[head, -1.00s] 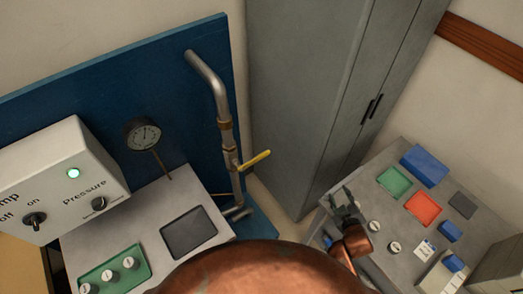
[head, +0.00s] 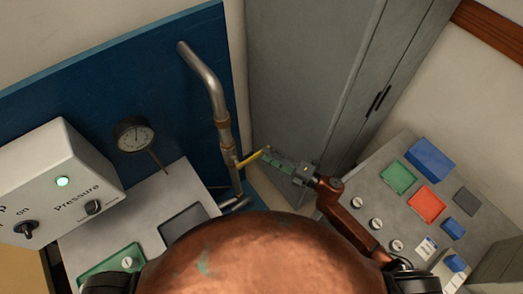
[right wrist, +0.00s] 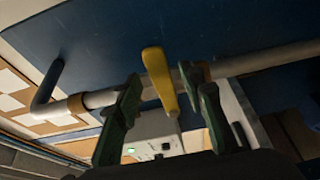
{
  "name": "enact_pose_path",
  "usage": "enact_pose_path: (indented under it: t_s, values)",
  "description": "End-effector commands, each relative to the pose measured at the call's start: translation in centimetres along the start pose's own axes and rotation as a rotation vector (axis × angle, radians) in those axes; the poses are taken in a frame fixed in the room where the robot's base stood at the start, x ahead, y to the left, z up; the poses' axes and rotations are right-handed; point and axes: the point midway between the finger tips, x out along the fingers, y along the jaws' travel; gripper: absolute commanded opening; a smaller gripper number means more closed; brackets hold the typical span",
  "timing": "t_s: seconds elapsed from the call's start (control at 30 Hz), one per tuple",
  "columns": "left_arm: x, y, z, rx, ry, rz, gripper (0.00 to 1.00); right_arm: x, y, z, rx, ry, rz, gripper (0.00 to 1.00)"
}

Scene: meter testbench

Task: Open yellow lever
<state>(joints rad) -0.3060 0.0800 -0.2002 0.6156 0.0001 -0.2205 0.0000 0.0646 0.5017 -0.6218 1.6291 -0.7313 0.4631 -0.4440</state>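The yellow lever (head: 248,159) sticks out to the right from the upright metal pipe (head: 222,108), crosswise to it. My right gripper (head: 272,157) reaches in from the right, with its fingertips at the lever's free end. In the right wrist view the yellow lever (right wrist: 160,80) shows between the two dark green fingers (right wrist: 162,105), which are spread apart with gaps on both sides. The right gripper is open. Whether a finger touches the lever cannot be told. My left gripper is not in view.
The pipe is mounted before a blue panel (head: 120,75). A pressure gauge (head: 134,134) and a white pump control box (head: 60,180) with a lit green lamp stand to the left. A grey cabinet (head: 310,80) stands behind the gripper. A grey table (head: 380,200) with coloured trays is at right.

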Motion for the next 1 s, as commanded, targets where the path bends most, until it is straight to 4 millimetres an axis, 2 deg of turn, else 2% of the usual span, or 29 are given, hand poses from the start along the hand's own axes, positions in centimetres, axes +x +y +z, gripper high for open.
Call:
enact_pose_path:
  t_s: [0.1,0.23,0.6,1.0]
  values:
    - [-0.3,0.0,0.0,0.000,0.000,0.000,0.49,1.9,0.2,0.0,0.000,0.000,0.002,0.37]
    - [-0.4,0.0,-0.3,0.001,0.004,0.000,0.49,3.1,0.1,0.0,0.001,-0.001,0.001,0.37]
    - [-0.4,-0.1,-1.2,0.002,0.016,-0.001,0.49,3.7,0.0,0.0,0.001,-0.002,0.000,0.37]
    - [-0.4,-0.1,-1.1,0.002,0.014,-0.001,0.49,3.7,0.0,0.1,0.001,-0.002,0.000,0.09]
